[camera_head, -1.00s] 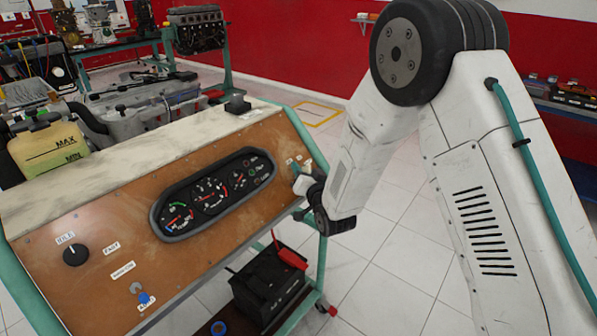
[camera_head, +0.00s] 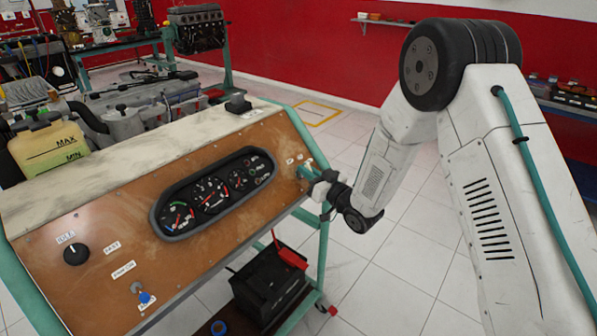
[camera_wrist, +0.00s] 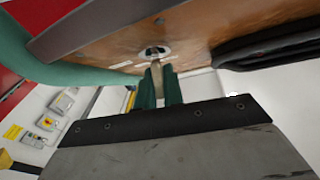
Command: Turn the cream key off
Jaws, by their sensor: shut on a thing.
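The cream key (camera_wrist: 157,76) stands in a round metal switch (camera_wrist: 153,53) on the brown instrument panel, in the wrist view. My gripper (camera_wrist: 159,88) is shut on the key, with a teal finger on each side of it. In the head view my gripper (camera_head: 304,171) is at the right end of the panel (camera_head: 110,210), right of the gauge cluster (camera_head: 212,195). The key is not clearly visible there behind the fingers. The small warning lamps on the cluster look dark.
A black knob (camera_head: 76,253) and a blue-tipped toggle switch (camera_head: 144,296) sit at the panel's left. A black battery (camera_head: 268,285) with a red clamp stands below. A yellowish tank (camera_head: 48,148) is behind the panel. Open tiled floor lies to the right.

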